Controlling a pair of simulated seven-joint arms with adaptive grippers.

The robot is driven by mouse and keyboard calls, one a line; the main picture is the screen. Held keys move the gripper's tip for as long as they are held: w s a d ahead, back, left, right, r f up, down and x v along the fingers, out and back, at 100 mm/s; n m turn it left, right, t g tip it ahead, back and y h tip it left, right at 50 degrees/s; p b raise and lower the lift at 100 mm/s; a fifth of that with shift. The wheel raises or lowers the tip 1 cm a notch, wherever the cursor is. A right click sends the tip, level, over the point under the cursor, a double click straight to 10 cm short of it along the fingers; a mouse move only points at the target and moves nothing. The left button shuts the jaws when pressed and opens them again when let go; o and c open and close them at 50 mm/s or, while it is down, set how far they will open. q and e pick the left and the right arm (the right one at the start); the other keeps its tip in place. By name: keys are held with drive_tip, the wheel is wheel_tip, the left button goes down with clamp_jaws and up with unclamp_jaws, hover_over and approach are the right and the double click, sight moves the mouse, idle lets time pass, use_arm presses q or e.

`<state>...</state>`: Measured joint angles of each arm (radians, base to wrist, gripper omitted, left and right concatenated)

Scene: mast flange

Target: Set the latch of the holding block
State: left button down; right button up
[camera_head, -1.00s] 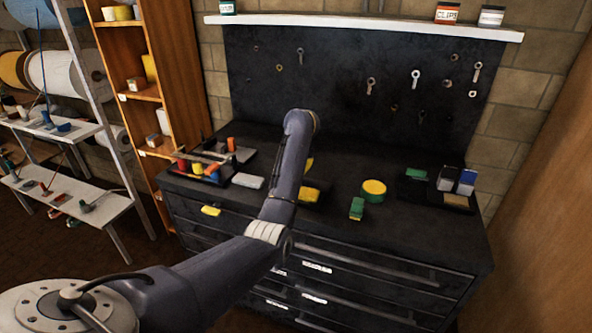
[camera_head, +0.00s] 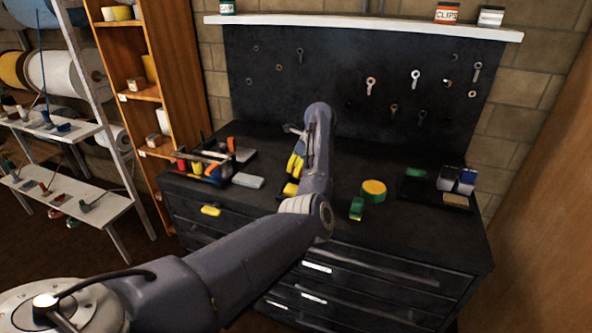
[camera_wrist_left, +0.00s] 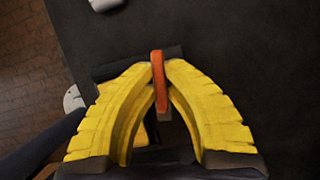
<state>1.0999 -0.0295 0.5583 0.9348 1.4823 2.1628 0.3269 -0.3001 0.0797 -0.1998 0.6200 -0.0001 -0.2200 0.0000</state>
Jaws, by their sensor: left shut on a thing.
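My left gripper (camera_head: 296,165) is over the dark bench top, partly hidden behind my own forearm in the head view. In the left wrist view its two ridged yellow fingers (camera_wrist_left: 160,72) are closed on a thin upright orange-red piece (camera_wrist_left: 158,84), which looks like the latch. A dark block-like shape (camera_wrist_left: 110,70) lies just behind the fingertips and may be the holding block; its outline merges with the dark bench. A yellow piece (camera_head: 290,189) lies on the bench below the gripper. My right gripper is not in view.
A black tray with coloured parts (camera_head: 196,176) and a white box (camera_head: 247,181) lie to the left. A yellow-topped green round (camera_head: 373,189) and a green block (camera_head: 357,209) lie to the right. Another dark tray (camera_head: 415,189) stands at the far right. A pegboard (camera_head: 350,70) rises behind.

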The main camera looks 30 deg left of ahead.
use_arm(q)
drive_tip(key=shift+n+g, duration=0.3)
drive_tip(key=shift+n, duration=0.5)
drive_tip(key=c, duration=1.5)
unclamp_jaws()
drive_tip(key=shift+o, duration=0.2)
drive_tip(key=shift+r, duration=0.1)
drive_tip(key=v, duration=1.1)
drive_tip(key=shift+r, duration=0.4)
drive_tip(key=shift+w, duration=0.1)
